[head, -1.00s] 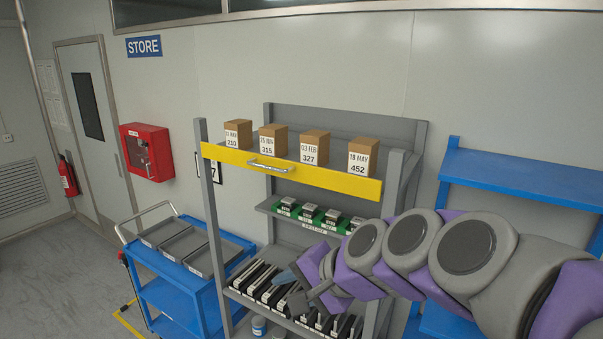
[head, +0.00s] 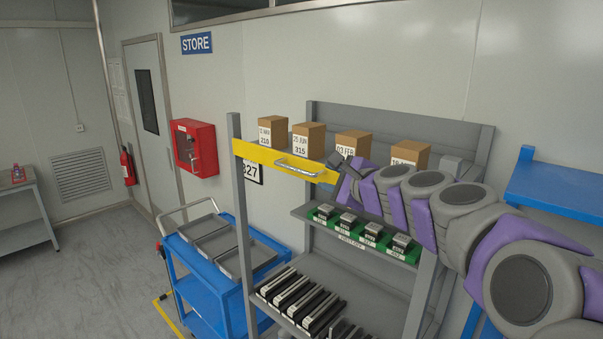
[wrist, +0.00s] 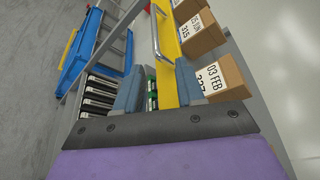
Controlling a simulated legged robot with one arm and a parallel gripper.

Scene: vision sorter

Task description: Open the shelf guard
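The shelf guard (head: 257,154) is a yellow bar across the front of the shelf's upper level, with a silver handle (head: 305,167) on its face. The guard is up across the shelf front. My gripper (head: 340,170) is at the right of the handle, close to the guard, and hides the guard's right part. In the wrist view the two blue-grey fingers of my gripper (wrist: 158,80) are apart with nothing held. The handle (wrist: 161,36) shows beyond the fingertips, and the guard (wrist: 187,50) runs along the right finger. I see no contact with the handle.
Brown labelled boxes (head: 308,139) stand behind the guard. Green trays (head: 370,237) and dark slotted units (head: 300,300) sit on lower shelves. A blue cart (head: 205,283) stands left of the shelf, and a blue rack (head: 560,185) stands at right.

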